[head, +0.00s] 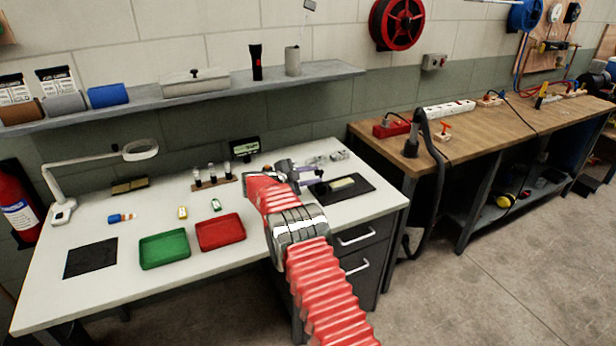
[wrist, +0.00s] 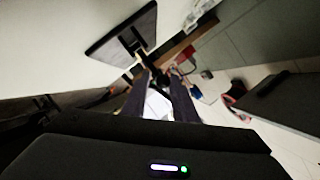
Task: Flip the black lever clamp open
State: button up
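My gripper (head: 312,173) is low over the right part of the white bench, beside a black mat (head: 360,183). In the wrist view, its two grey-purple fingers (wrist: 164,82) are apart, with a pale surface showing between them. A small dark shape (wrist: 158,73) is at the fingertips. It may be the black lever clamp, but it is too dark and small to be sure, and I cannot tell whether the fingers touch it. In the head view my arm and gripper cover that spot, so the lever's position does not show.
A red tray (head: 220,232) and a green tray (head: 164,250) stand left of my arm. Small silver parts (head: 338,155) lie behind the mat. A digital display (head: 245,146) and a vial rack (head: 213,182) stand at the back. A wooden workbench (head: 480,122) is to the right.

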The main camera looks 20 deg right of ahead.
jog(key=o, duration=0.4)
jog(key=shift+f, duration=0.1)
jog(key=shift+c, duration=0.2)
jog(key=shift+a, duration=0.1)
jog(key=v, duration=1.3)
jog(key=shift+s+a, duration=0.2)
jog(key=shift+a, duration=0.15)
